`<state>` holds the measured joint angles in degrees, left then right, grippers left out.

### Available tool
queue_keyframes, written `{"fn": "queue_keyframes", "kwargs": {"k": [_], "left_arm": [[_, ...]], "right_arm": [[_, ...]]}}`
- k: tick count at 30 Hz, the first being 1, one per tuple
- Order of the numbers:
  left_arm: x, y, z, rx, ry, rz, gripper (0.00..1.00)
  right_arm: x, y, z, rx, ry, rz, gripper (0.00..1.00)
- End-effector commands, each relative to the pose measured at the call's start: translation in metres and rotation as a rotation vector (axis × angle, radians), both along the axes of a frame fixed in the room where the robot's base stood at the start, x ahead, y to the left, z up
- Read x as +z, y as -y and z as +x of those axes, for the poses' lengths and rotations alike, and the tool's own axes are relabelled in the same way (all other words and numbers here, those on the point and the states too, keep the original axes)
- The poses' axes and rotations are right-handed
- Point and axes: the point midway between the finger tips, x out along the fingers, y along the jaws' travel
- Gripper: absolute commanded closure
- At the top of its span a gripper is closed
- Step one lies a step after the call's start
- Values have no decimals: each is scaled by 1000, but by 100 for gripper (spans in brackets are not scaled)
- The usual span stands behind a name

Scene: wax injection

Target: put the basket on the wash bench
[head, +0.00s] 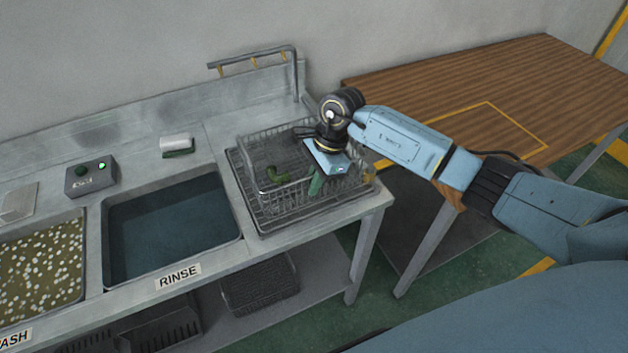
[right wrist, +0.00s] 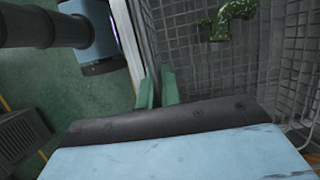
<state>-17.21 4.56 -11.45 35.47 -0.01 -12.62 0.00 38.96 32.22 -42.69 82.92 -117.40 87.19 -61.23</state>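The wire basket (head: 262,187) sits upright on the dark drain rack (head: 268,228) at the right end of the wash bench (head: 212,150). A green bent part (head: 277,174) lies inside the basket, and it also shows in the right wrist view (right wrist: 232,18). My right gripper (head: 316,186) points down at the basket's right front side. Its green fingers (right wrist: 158,88) are close together, with the basket's wire wall (right wrist: 154,50) seeming to run between them. The gripper hides part of that wall. My left gripper is not in view.
The rinse basin (head: 172,228) lies left of the rack, with a basin of pale bits (head: 42,262) farther left. A bent pipe (head: 252,60) stands behind the basket. A wooden table (head: 480,85) is at the right, across a gap. A dark crate (head: 260,284) sits below.

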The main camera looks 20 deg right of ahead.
Motion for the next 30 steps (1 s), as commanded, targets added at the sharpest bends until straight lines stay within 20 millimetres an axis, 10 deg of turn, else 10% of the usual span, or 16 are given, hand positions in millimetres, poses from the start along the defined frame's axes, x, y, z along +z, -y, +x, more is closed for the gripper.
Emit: {"fn": "queue_keyframes", "kwargs": {"k": [16, 30], "left_arm": [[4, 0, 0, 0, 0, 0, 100], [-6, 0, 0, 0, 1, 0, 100]], "right_arm": [[8, 1, 1, 0, 3, 0, 75], [95, 30, 2, -1, 5, -1, 75]]}}
